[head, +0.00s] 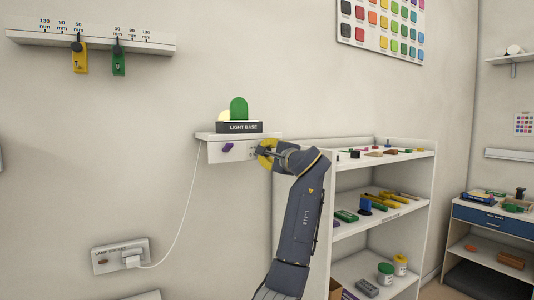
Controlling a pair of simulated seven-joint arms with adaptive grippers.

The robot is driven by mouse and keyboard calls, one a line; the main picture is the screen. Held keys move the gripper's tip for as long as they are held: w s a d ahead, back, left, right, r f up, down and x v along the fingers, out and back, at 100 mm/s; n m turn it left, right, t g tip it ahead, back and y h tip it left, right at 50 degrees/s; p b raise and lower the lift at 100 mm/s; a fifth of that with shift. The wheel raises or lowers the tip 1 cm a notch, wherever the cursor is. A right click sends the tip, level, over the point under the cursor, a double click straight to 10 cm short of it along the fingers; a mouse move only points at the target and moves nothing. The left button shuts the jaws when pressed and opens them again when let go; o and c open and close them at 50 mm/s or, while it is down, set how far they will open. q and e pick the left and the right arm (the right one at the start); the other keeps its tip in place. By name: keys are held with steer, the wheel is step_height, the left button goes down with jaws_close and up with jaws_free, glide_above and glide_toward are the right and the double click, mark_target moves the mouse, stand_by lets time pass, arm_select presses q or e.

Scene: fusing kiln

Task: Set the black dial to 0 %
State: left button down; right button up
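A white control box (214,152) is fixed to the wall under a small shelf. I cannot make out the black dial; a small dark patch shows at the fingertips, and the gripper covers that area. Whether the fingers are open or shut on something is too small to tell. My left gripper is not in view.
A block marked LIGHT BASE (240,127) with a green rounded piece (239,107) stands on the shelf. A white cord runs down to a plugged wall socket plate (108,260). A white shelf unit (428,190) with supplies stands right of my arm.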

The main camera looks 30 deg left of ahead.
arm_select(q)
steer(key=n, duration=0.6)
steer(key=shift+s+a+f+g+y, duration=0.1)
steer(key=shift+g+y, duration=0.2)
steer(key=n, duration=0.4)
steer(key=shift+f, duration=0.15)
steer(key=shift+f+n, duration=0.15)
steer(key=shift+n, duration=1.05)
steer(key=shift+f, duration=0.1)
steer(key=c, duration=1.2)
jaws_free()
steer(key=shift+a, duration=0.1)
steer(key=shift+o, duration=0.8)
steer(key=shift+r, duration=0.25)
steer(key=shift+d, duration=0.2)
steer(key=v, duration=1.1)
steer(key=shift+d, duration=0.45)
